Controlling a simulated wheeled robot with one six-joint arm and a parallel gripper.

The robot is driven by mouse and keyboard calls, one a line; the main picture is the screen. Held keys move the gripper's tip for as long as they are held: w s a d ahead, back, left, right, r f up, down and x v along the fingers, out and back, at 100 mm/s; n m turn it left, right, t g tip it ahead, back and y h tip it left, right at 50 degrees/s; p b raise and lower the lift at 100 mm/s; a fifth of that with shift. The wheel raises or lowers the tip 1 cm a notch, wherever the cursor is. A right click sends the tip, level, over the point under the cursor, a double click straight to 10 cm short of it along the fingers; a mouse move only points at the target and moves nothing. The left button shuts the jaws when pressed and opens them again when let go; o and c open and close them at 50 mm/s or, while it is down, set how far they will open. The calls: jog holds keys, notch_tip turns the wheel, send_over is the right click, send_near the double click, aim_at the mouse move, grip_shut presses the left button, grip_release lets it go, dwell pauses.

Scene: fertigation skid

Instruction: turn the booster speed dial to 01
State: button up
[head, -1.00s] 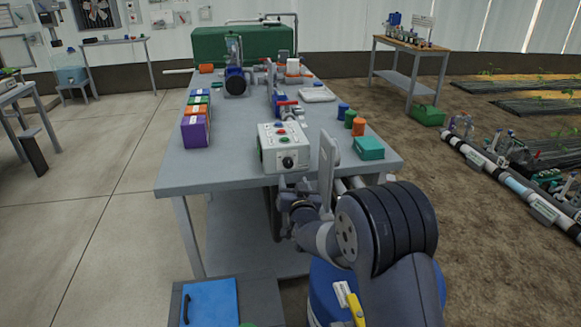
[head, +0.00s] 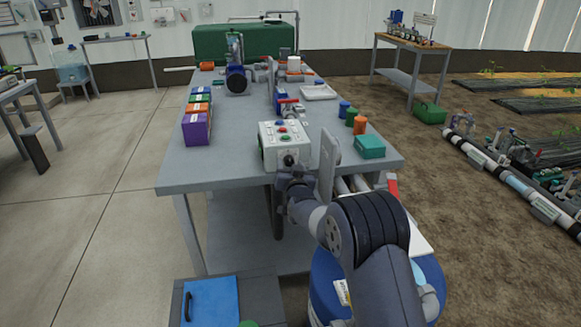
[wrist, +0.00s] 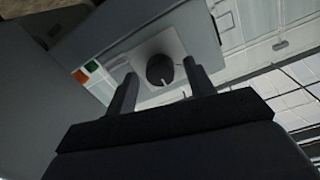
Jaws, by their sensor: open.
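The booster speed dial is a round black knob (wrist: 160,70) with a light pointer line, on a pale square plate on the front of a control box. In the head view, the white and grey control box (head: 284,144) stands at the near edge of the bench, and its dial (head: 289,160) is partly covered by my gripper. My gripper (head: 286,176) is just in front of the dial. In the wrist view, my gripper's two fingers (wrist: 158,82) are open, one on each side of the knob, with gaps visible. The scale numbers cannot be read.
Coloured boxes (head: 197,127) line the left edge. A blue drum (head: 330,285) stands below my arm.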

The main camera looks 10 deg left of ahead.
jog(key=shift+c, duration=0.3)
jog(key=c, duration=0.9)
jog(key=shift+b, duration=0.3)
jog(key=n+b, duration=0.2)
jog(key=n, duration=0.1)
jog(key=shift+f, duration=0.15)
jog(key=n+b, duration=0.1)
jog(key=n, duration=0.1)
jog(key=shift+n+b, duration=0.3)
jog(key=shift+n, duration=0.1)
jog(key=n+b, duration=0.1)
jog(key=n, duration=0.5)
jog(key=shift+y+b, duration=0.35)
jog(key=shift+y, duration=0.05)
jog(key=shift+n, duration=0.3)
